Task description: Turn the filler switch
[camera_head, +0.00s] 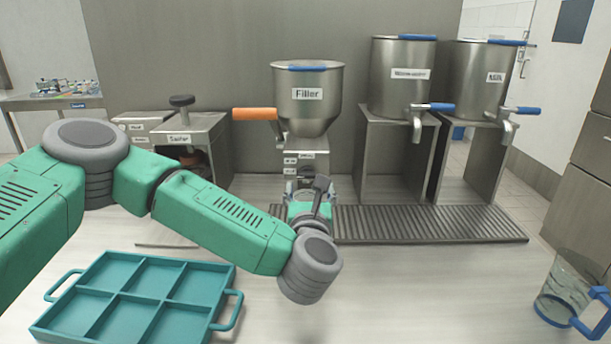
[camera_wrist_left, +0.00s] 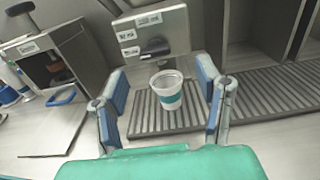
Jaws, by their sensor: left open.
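The filler (camera_head: 307,100) is a metal funnel marked "Filler" with an orange handle (camera_head: 254,114), at the back middle in the head view. In the left wrist view its front panel (camera_wrist_left: 150,22) carries labels and a dark switch knob (camera_wrist_left: 155,48). A white cup with a teal band (camera_wrist_left: 169,92) stands upright on the grate just below the knob. My left gripper (camera_wrist_left: 162,78) is open, its fingers framing the cup in the picture; I see no contact. In the head view this gripper (camera_head: 308,188) is in front of the filler and hides the cup and knob.
The slatted drip grate (camera_head: 430,223) runs right below two metal tanks (camera_head: 401,85) (camera_head: 480,85) with blue-handled taps. A sealer (camera_head: 185,130) stands left of the filler. A teal divided tray (camera_head: 140,261) lies front left; a clear pitcher (camera_head: 567,285) stands front right. The front middle counter is clear.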

